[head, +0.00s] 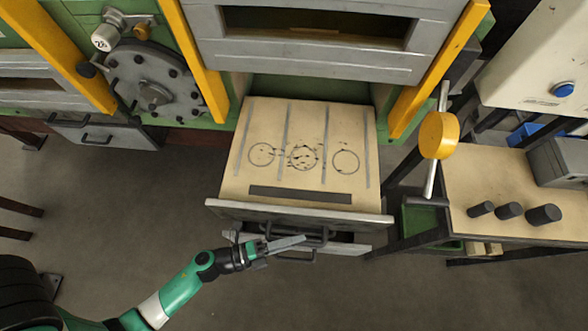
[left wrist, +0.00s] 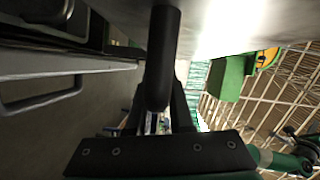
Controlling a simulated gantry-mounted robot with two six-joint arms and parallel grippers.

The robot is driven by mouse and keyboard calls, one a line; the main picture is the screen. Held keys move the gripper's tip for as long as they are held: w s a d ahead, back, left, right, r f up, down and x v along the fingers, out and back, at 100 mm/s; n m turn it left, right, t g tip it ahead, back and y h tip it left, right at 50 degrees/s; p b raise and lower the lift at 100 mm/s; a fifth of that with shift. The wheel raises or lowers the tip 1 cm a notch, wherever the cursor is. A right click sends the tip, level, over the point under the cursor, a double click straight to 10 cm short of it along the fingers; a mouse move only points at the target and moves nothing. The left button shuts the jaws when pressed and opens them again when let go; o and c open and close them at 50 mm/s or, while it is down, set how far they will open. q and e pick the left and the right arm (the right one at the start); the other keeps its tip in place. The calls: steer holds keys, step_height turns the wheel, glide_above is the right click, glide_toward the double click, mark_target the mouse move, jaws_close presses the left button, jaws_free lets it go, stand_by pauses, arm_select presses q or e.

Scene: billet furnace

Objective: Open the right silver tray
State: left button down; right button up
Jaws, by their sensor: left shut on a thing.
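The right silver tray (head: 385,217) is pulled out from the green furnace, its tan top showing three drawn circles and grey strips. A dark handle (head: 305,238) is on its front. My left gripper (head: 272,246) is at the left part of this handle. In the left wrist view the dark handle bar (left wrist: 163,60) runs between my fingers (left wrist: 160,115), which are shut on it. My right gripper is in neither view.
A second handle (head: 297,258) sits lower on the front. The left silver tray (head: 118,134) is at the left. A workbench (head: 490,175) with several dark cylinders (head: 509,211) stands at the right, near a yellow disc (head: 438,135) on a rod. The floor in front is clear.

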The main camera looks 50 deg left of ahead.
arm_select(q)
steer(key=shift+d, duration=0.1)
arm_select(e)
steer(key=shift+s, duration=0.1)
arm_select(q)
steer(key=c, duration=0.8)
jaws_free()
steer(key=shift+w, duration=0.1)
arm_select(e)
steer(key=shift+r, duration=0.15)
